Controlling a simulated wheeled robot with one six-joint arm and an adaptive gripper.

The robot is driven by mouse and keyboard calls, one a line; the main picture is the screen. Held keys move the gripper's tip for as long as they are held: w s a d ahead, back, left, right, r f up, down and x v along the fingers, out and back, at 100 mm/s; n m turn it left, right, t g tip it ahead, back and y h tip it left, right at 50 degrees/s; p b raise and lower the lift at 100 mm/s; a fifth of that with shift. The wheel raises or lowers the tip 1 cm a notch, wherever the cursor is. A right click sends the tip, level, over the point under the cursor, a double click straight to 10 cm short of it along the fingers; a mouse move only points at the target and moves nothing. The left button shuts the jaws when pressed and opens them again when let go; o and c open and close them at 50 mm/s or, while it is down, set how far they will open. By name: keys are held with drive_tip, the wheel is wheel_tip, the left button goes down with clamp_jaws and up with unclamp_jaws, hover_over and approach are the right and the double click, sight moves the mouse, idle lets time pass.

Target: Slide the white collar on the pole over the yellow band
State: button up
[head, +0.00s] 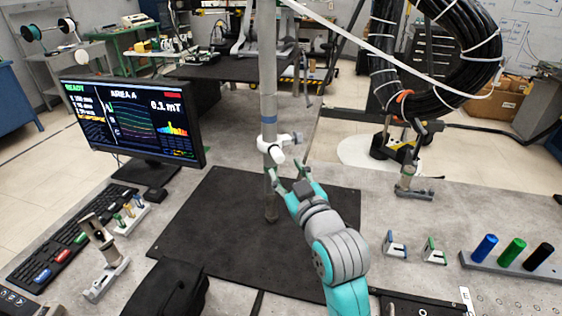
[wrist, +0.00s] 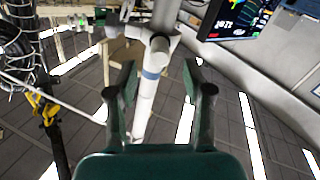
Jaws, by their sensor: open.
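The grey pole (head: 268,80) stands upright on the dark mat and also shows in the wrist view (wrist: 143,105). The white collar (head: 272,147) is around the pole, with a side arm sticking out to the right, below a blue band (head: 268,119). In the wrist view, the collar (wrist: 160,42) lies just above the blue band (wrist: 151,74). I see no yellow band on the pole. My gripper (head: 287,174) is open just below the collar in the head view. In the wrist view its fingers (wrist: 160,75) lie either side of the pole; I see no grip on the collar.
A monitor (head: 130,118) stands left of the pole. The dark mat (head: 210,220) is mostly clear. Right are a small clamp stand (head: 408,180), two small brackets (head: 397,245) and a rack with blue, green and black cylinders (head: 512,250). Thick black cables (head: 470,50) hang at upper right.

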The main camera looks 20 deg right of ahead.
drive_tip(key=shift+s+d, duration=0.1)
drive_tip(key=shift+s, duration=2.65)
drive_tip(key=s+f+m+g, duration=0.2)
drive_tip(key=s+f, duration=1.5)
drive_tip(key=f, duration=0.2)
drive_tip(key=s+f, duration=0.2)
drive_tip(key=s, duration=0.9)
drive_tip(key=s+f+m+g, duration=0.1)
drive_tip(key=s+f, duration=0.1)
drive_tip(key=s, duration=1)
drive_tip(key=shift+s+a+f, duration=0.2)
drive_tip(key=shift+s+f, duration=0.1)
drive_tip(key=shift+f, duration=0.05)
